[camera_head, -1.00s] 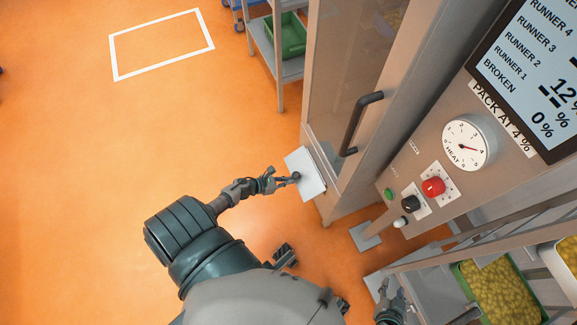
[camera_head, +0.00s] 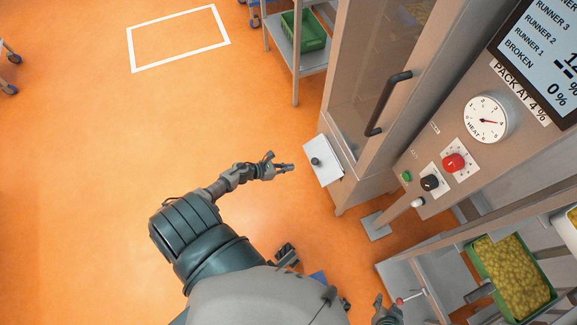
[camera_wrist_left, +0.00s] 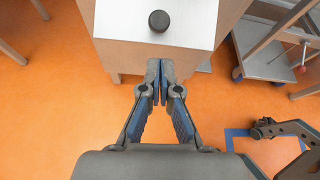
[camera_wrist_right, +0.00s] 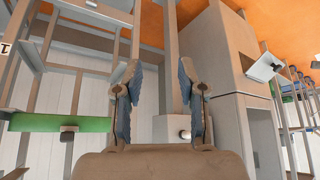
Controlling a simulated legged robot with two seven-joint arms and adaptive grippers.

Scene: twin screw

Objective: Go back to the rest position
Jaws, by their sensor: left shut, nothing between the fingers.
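My left gripper (camera_head: 284,168) is shut and empty. In the head view it is just left of a white plate (camera_head: 325,165) with a black knob (camera_head: 315,161) on the cabinet's lower front, apart from the knob. The left wrist view shows its fingers together (camera_wrist_left: 160,75), with the black knob (camera_wrist_left: 158,20) beyond the tips. My right gripper (camera_head: 386,313) is at the bottom of the head view, partly cut off by the frame. In the right wrist view its fingers (camera_wrist_right: 158,75) stand apart with nothing between them.
A tall cabinet with a dark door handle (camera_head: 388,103) stands at the right. Its panel carries a heat dial (camera_head: 487,119) and a red knob (camera_head: 453,162). A rack with a green crate (camera_head: 480,275) is at lower right. Orange floor (camera_head: 90,190) on the left is clear.

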